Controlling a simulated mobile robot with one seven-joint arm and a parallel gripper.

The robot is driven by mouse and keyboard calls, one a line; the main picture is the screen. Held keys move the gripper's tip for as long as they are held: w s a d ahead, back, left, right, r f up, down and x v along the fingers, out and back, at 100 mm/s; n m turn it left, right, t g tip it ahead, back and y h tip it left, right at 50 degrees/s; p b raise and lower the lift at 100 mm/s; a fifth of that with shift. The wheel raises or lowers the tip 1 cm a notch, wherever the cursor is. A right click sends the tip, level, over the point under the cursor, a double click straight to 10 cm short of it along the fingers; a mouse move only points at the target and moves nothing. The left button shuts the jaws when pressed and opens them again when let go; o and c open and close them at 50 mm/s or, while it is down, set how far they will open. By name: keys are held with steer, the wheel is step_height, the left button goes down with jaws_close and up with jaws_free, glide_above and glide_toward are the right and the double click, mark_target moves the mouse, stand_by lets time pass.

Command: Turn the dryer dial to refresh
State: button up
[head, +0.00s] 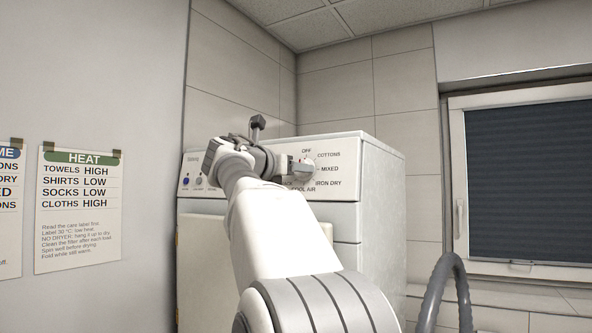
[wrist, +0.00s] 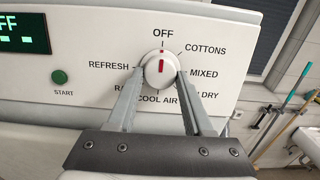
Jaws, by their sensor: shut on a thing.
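The dryer dial (wrist: 159,72) is a round white knob with a red mark, on the dryer's white control panel (wrist: 115,30). The red mark points up at OFF in the wrist view. REFRESH is printed to the left of the dial, with COTTONS and MIXED to the right; some lower labels are partly hidden by my fingers. My gripper (wrist: 158,78) is shut on the dial, one finger on each side. In the head view my gripper (head: 300,168) is at the dial on the panel's right part, and my arm hides much of the dryer's front (head: 335,228).
A green START button (wrist: 60,77) and a lit display (wrist: 22,33) are left of the dial. A HEAT notice (head: 80,208) hangs on the left wall. A window with a dark blind (head: 530,180) is at the right, and a grey hose (head: 445,290) stands in front.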

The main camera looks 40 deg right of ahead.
jaws_close()
